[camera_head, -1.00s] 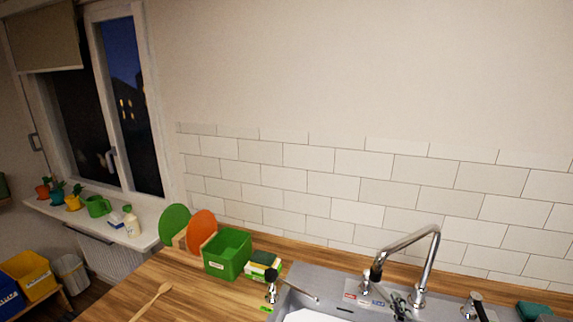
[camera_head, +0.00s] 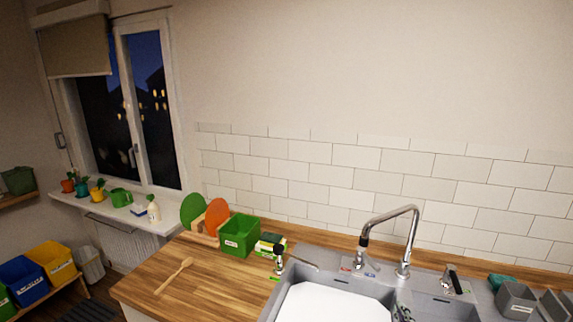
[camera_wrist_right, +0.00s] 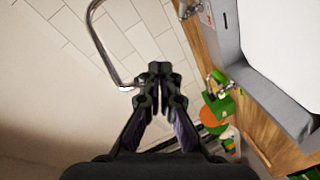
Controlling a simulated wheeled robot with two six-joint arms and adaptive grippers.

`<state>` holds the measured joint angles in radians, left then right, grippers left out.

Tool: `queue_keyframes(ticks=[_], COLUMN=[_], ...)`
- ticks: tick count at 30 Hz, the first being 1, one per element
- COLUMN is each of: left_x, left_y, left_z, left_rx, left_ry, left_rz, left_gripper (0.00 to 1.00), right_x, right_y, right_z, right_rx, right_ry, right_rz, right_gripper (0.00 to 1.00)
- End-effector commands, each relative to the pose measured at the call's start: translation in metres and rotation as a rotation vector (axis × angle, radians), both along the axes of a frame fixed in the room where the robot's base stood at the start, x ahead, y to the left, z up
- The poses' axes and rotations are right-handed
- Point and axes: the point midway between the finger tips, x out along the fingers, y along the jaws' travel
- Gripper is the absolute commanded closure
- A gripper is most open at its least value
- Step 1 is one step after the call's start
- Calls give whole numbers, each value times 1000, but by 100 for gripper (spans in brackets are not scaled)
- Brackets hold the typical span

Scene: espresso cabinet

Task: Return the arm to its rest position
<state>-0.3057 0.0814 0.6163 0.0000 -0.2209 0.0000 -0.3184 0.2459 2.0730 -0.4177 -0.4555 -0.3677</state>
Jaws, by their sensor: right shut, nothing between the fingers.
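My right gripper (camera_head: 403,311) shows only as a small dark tip at the bottom edge of the head view, in front of the sink. In the right wrist view its two dark fingers (camera_wrist_right: 160,75) meet at the tips, with nothing between them. The chrome faucet (camera_head: 405,240) stands beyond it, and its curved spout also shows in the wrist view (camera_wrist_right: 97,42). My left gripper is not in view.
The grey sink (camera_head: 350,277) lies at bottom right. A green bin (camera_head: 238,238), green board (camera_head: 192,210) and orange board (camera_head: 216,214) stand left of it. A wooden spoon (camera_head: 174,276) lies on the otherwise mostly clear wooden counter (camera_head: 205,292).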

Motion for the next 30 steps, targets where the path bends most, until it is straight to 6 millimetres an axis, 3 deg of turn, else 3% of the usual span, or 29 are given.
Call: queue_keyframes(ticks=[6,14,21,28,30], left_x=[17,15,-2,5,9], left_y=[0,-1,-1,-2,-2], left_z=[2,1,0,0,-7], left_rx=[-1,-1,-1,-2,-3], left_ry=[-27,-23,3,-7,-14], left_rz=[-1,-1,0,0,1], left_gripper=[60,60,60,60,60], right_x=[-28,-83,-151,-224,-220], right_y=[-4,3,24,52,49], right_z=[-26,-62,-88,-96,-126], right_rx=[164,403,605,756,755], right_ry=[141,373,622,876,890], right_rz=[-107,-265,-414,-547,-559], right_gripper=[100,100,100,100,100])
